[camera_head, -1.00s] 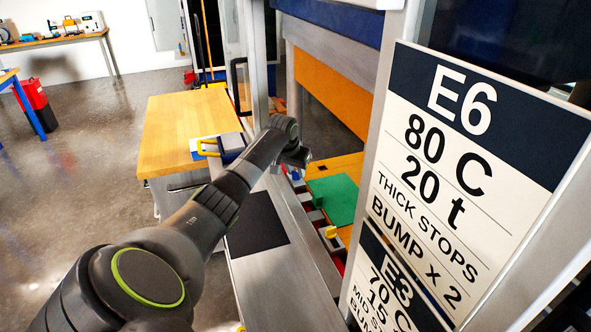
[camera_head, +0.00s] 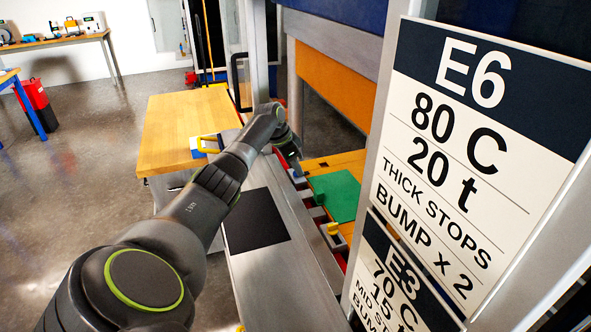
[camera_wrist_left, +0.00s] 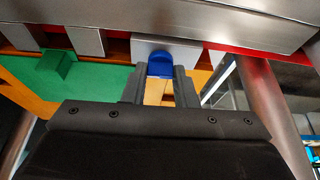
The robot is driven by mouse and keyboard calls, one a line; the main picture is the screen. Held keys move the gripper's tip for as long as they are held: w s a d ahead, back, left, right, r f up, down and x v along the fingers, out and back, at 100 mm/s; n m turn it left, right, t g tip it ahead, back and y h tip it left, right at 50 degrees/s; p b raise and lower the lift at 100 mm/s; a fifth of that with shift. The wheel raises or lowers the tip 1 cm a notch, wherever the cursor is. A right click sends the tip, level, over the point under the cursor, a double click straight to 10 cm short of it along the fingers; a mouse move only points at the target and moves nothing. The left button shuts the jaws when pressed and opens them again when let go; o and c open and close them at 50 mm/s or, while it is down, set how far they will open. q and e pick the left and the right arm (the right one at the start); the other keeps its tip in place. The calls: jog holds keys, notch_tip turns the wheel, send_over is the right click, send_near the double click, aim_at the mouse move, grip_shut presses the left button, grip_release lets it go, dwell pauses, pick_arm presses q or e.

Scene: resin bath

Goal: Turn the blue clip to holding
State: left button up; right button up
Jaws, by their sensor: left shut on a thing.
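The blue clip (camera_wrist_left: 160,64) sits on a grey block (camera_wrist_left: 190,50) in the left wrist view, between the two fingers of my left gripper (camera_wrist_left: 160,88). The fingers are shut on it from both sides. In the head view my left gripper (camera_head: 296,168) reaches down to the row of blocks by the green plate; the clip is hidden there by the gripper. My right gripper is not in view.
The green plate (camera_head: 337,195) lies on the orange bed beside the blocks. A yellow clip (camera_head: 333,227) stands nearer on the same row. A grey ledge with a black mat (camera_head: 255,218) runs along the front. Sign panels (camera_head: 480,150) and a post stand at right.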

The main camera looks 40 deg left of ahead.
pick_arm(q)
jog(key=shift+r+m, duration=0.1)
jog(key=shift+m, duration=0.2)
dwell(0.4)
jog(key=o, duration=1)
jog(key=b+v, duration=0.1)
jog(key=v, duration=0.4)
jog(key=b+v, duration=0.2)
jog(key=v, duration=0.4)
jog(key=b+v, duration=0.1)
jog(key=v, duration=0.5)
jog(key=shift+a+r+b, duration=0.1)
jog(key=shift+a+b, duration=0.2)
